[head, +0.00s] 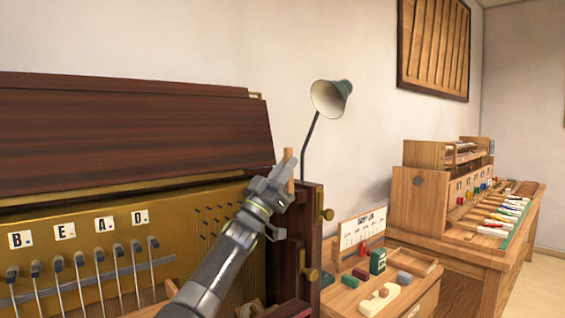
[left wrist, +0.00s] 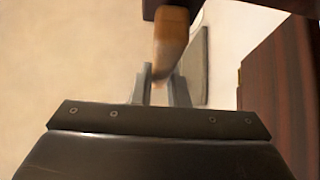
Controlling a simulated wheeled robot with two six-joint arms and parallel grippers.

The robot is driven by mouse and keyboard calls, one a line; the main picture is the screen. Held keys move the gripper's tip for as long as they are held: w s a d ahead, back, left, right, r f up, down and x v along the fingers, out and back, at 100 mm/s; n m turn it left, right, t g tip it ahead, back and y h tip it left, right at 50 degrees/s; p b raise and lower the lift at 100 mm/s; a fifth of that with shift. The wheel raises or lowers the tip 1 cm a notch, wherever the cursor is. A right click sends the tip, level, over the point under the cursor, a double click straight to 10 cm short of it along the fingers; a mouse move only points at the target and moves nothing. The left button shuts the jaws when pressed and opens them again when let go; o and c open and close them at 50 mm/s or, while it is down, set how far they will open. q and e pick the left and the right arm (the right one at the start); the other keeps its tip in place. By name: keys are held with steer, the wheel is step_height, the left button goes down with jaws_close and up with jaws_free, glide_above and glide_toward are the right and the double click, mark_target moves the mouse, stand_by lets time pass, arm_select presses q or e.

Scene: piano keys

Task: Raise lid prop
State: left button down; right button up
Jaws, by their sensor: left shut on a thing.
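My left gripper (head: 268,190) is at the right end of the piano case. It is shut on an upright wooden prop (head: 289,165), whose orange-brown top stands above the fingers. In the left wrist view the prop (left wrist: 171,45) runs up from between the fingertips (left wrist: 160,90) towards a dark wooden part at the top edge. The dark red-brown lid (head: 130,130) slants across the top of the piano at the left. The fingers hide the lower part of the prop. My right gripper does not show.
Lettered cards and a row of dark hammers (head: 100,255) fill the piano front. A green lamp (head: 330,98) stands behind the gripper. A bench (head: 405,300) with small blocks and a sign stands at the right, before a second keyboard model (head: 420,205).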

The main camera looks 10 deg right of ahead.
arm_select(q)
steer(key=shift+s+d+m+g+h+p, duration=0.2)
steer(key=shift+m+g+h, duration=0.3)
steer(key=shift+m+g, duration=0.4)
steer(key=shift+s+d+m+g+h+p, duration=0.1)
steer(key=shift+s+m+g+h+p, duration=0.15)
steer(key=shift+m+g+h, duration=0.55)
steer(key=shift+m, duration=0.4)
steer(key=c, duration=1.4)
jaws_free()
steer(key=shift+f, duration=0.1)
